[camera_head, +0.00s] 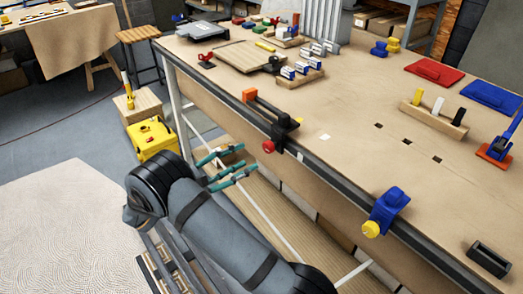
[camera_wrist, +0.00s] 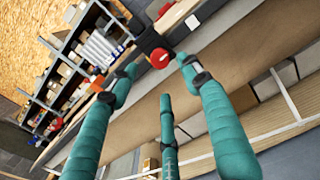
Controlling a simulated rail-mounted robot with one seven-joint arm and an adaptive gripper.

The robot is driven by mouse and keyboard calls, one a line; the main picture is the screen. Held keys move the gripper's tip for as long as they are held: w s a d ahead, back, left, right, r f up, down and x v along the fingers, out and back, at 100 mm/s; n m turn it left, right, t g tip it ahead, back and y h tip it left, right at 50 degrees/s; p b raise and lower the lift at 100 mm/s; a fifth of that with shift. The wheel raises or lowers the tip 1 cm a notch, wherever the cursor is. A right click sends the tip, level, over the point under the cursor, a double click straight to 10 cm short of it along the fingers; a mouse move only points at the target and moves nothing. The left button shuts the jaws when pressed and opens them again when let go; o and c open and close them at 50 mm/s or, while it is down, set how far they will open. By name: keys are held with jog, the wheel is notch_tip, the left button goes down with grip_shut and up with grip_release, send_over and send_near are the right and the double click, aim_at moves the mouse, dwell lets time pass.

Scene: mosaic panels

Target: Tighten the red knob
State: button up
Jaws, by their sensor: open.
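The red knob (camera_head: 268,146) is on the near side of a black clamp (camera_head: 283,128) fixed to the workbench's front edge. In the wrist view the red knob (camera_wrist: 160,58) is ahead of my gripper, between the tips of the outer teal fingers, with the black clamp body (camera_wrist: 149,40) behind it. My gripper (camera_head: 243,163) is open, with teal fingers reaching toward the knob from the left and a little below. In the wrist view my gripper (camera_wrist: 160,75) has its fingers spread, with nothing between them. I see no contact with the knob.
The workbench (camera_head: 340,120) carries several tools and blocks. A blue clamp with a yellow knob (camera_head: 372,229) sits on its edge to the right. A wooden shelf (camera_head: 262,215) runs below the top. A yellow case (camera_head: 152,139) stands on the floor at left. Open floor lies at lower left.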

aim_at(266, 149)
jog(key=x, duration=0.7)
jog(key=shift+w+d, duration=0.15)
jog(key=shift+d, duration=0.05)
jog(key=shift+c, duration=0.7)
jog(key=c, duration=1)
